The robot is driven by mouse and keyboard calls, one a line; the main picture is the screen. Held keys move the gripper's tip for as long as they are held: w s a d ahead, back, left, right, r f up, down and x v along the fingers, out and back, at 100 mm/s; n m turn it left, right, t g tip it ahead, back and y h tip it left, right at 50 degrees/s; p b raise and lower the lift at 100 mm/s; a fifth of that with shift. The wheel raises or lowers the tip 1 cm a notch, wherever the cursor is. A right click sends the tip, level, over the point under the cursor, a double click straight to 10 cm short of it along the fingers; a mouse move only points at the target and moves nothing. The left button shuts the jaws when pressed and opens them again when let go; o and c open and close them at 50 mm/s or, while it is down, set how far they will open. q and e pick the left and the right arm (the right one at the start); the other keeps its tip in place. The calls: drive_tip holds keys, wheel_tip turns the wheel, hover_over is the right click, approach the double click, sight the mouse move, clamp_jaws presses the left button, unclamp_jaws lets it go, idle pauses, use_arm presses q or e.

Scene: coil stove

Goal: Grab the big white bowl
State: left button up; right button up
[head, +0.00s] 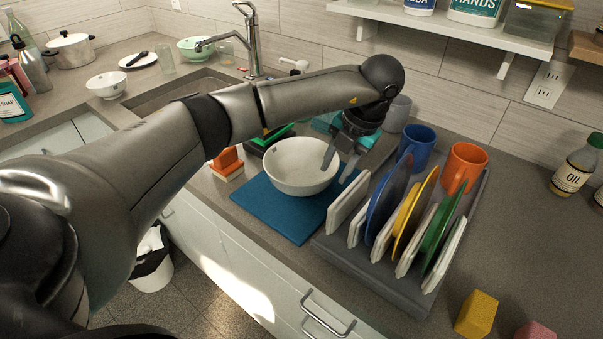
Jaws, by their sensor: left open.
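The big white bowl (301,168) stands upright on a blue mat (268,211) on the counter in the head view. My left gripper (337,172) is open and points down at the bowl's right rim. One finger appears over the bowl's inside edge and the other is to the right, outside it. I cannot tell whether either finger touches the rim. A smaller white bowl (107,85) sits far left by the sink. My right gripper is not in view.
A dish rack (376,275) with several plates stands close to the right of the bowl. Blue (417,146) and orange (464,167) mugs are behind it. An orange-and-white sponge (227,165) lies left of the bowl. A faucet (250,40) rises behind the sink.

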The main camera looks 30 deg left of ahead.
sight(332, 173)
use_arm(q)
drive_tip(key=x, duration=0.3)
drive_tip(key=shift+a+f, duration=0.25)
clamp_jaws()
drive_tip(key=shift+r, duration=0.1)
idle(1.1)
